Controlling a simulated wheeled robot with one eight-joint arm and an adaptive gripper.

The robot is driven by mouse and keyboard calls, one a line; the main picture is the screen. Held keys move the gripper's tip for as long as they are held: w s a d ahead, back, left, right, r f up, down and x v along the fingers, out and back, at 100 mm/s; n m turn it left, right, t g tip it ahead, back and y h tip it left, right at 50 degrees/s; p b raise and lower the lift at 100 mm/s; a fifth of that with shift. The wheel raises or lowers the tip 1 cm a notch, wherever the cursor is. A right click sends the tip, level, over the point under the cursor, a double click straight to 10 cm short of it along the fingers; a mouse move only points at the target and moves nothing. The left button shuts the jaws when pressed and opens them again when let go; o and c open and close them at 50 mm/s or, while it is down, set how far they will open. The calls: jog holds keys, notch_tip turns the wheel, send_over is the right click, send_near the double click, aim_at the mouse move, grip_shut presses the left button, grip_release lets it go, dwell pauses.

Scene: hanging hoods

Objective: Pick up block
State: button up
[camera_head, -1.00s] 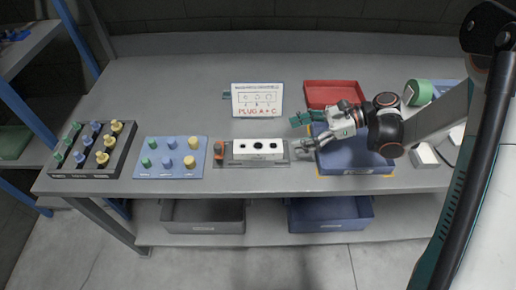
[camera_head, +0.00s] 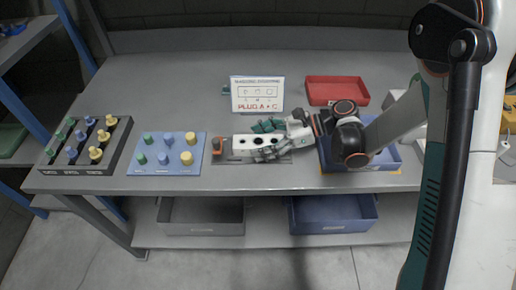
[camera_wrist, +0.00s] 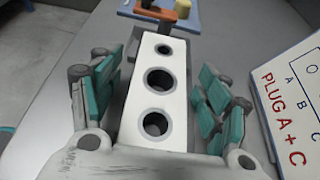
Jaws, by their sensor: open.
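The white block (camera_head: 240,141) has three round holes along its top and lies on a grey base plate on the bench. In the wrist view the block (camera_wrist: 160,63) runs lengthwise away from me between my fingers. My gripper (camera_head: 267,139) is open over the block's right part, with one teal finger on each long side. In the wrist view my gripper (camera_wrist: 155,95) shows a gap on both sides of the block. The gripper covers the block's right end in the head view.
A sign reading "PLUG A+C" (camera_head: 257,95) stands close behind the block. An orange-brown part (camera_head: 217,143) is at the block's left. A light-blue peg board (camera_head: 148,167) and dark peg rack (camera_head: 75,165) stand further left. A red tray (camera_head: 337,91) and blue tray (camera_head: 385,164) are right.

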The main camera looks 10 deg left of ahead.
jog(key=shift+s+a+f, duration=0.1)
jog(key=shift+a+f, duration=0.15)
jog(key=shift+a, duration=0.35)
jog(key=shift+c, duration=0.6)
grip_shut()
jog(key=shift+r, duration=0.15)
notch_tip(320, 180, up, 20)
jog(key=p, duration=0.7)
